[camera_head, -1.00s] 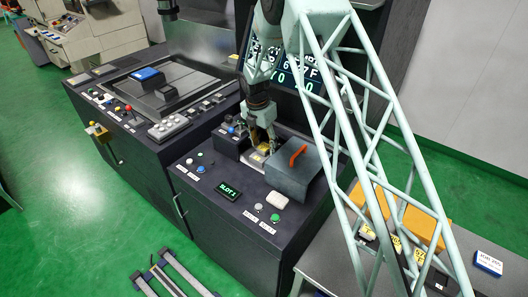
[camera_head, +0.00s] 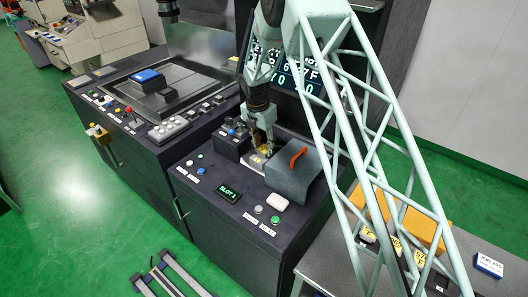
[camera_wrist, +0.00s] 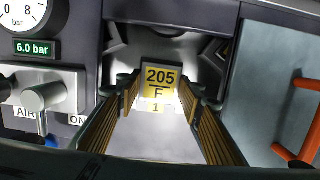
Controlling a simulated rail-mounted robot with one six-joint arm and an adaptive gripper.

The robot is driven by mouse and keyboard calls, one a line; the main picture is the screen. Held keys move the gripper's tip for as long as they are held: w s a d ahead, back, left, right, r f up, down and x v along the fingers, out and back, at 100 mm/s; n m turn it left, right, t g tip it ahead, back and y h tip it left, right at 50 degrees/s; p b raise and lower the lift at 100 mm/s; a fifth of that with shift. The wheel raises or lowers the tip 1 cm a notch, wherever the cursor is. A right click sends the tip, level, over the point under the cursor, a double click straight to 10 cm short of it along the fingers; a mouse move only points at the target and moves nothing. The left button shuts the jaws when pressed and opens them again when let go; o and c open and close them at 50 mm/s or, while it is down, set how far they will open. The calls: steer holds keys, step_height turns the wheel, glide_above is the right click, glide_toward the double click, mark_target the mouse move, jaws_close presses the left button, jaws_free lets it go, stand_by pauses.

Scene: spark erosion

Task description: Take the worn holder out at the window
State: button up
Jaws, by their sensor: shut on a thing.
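The holder (camera_wrist: 160,78) is a pale block with a yellow label reading 205 F 1. In the wrist view it sits between the two ribbed fingers of my gripper (camera_wrist: 162,98). My gripper is shut on it. In the head view my gripper (camera_head: 263,142) points down at the window area, between a small dark box and a grey cover. The holder is mostly hidden there by the fingers, with a little yellow showing. I cannot tell how far it stands clear of its seat.
The grey cover (camera_head: 297,175) with an orange handle stands close on the right. A pressure gauge (camera_wrist: 24,12), a 6.0 bar display (camera_wrist: 35,49) and an air valve lever (camera_wrist: 42,97) are close on the left. A SLOT 1 display (camera_head: 229,192) is on the front panel.

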mark_target(264, 149)
steer(key=shift+r, duration=0.15)
step_height(264, 149, up, 10)
stand_by(0.8)
stand_by(0.6)
